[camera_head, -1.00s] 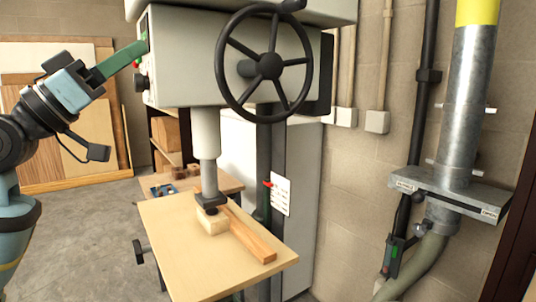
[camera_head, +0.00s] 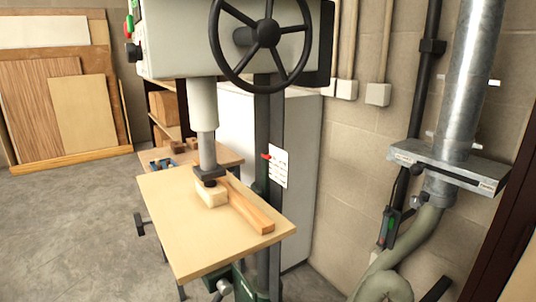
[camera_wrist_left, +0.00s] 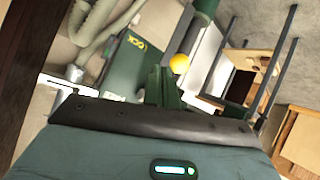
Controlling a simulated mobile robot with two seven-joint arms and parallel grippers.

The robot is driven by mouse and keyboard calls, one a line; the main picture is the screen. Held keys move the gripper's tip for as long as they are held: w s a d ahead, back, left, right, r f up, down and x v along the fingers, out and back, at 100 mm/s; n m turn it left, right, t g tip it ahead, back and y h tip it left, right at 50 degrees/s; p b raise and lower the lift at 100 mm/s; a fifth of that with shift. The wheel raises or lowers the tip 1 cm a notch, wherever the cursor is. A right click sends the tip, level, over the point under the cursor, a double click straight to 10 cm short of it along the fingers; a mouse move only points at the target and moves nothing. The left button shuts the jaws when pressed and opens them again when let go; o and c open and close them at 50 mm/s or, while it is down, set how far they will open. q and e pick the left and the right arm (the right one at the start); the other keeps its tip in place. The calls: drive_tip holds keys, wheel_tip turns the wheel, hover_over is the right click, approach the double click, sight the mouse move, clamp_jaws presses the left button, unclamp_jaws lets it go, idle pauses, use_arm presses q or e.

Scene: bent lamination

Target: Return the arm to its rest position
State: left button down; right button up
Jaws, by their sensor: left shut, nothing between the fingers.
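My left arm and gripper do not show in the head view. In the left wrist view, the dark green fingers of my left gripper (camera_wrist_left: 163,88) show past the black edge of the teal wrist housing (camera_wrist_left: 170,150). They are shut with nothing held. My right arm and gripper are in neither current view.
A drill press (camera_head: 262,35) with a black handwheel stands over a wooden table (camera_head: 185,235). A wood block (camera_head: 211,194) and strip (camera_head: 248,211) lie on it. A metal duct (camera_head: 462,90) stands right. Boards (camera_head: 70,95) lean behind; the left floor (camera_head: 70,220) is clear.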

use_arm(q)
drive_tip(key=s+a+f+n+g+y, duration=0.1)
drive_tip(key=s+f+g+y, duration=0.1)
drive_tip(key=s+f, duration=0.55)
drive_tip(key=s+a+f+g+y, duration=0.15)
drive_tip(key=s+f, duration=0.35)
drive_tip(key=s, duration=0.5)
drive_tip(key=s+a+f+n+g+y, duration=0.1)
drive_tip(key=s+a+g+y, duration=0.15)
drive_tip(key=s, duration=0.75)
drive_tip(key=s+a+f+g+y, duration=0.15)
drive_tip(key=s+g, duration=0.25)
drive_tip(key=s, duration=0.7)
drive_tip(key=w+d+f+t+h+p, duration=0.1)
drive_tip(key=w+f+t+p, duration=0.1)
drive_tip(key=w+t, duration=0.3)
drive_tip(key=w+d+f+t+h+p, duration=0.1)
drive_tip(key=w+f+t+p, duration=0.1)
drive_tip(key=w+t, duration=0.2)
drive_tip(key=shift+w+d+t, duration=0.25)
drive_tip(key=shift+w+t, duration=0.15)
drive_tip(key=shift+w, duration=0.6)
use_arm(e)
drive_tip(key=w+r+t, duration=0.1)
drive_tip(key=w+r, duration=0.3)
drive_tip(key=r, duration=0.2)
drive_tip(key=shift+w+d, duration=0.2)
drive_tip(key=shift+d, duration=0.2)
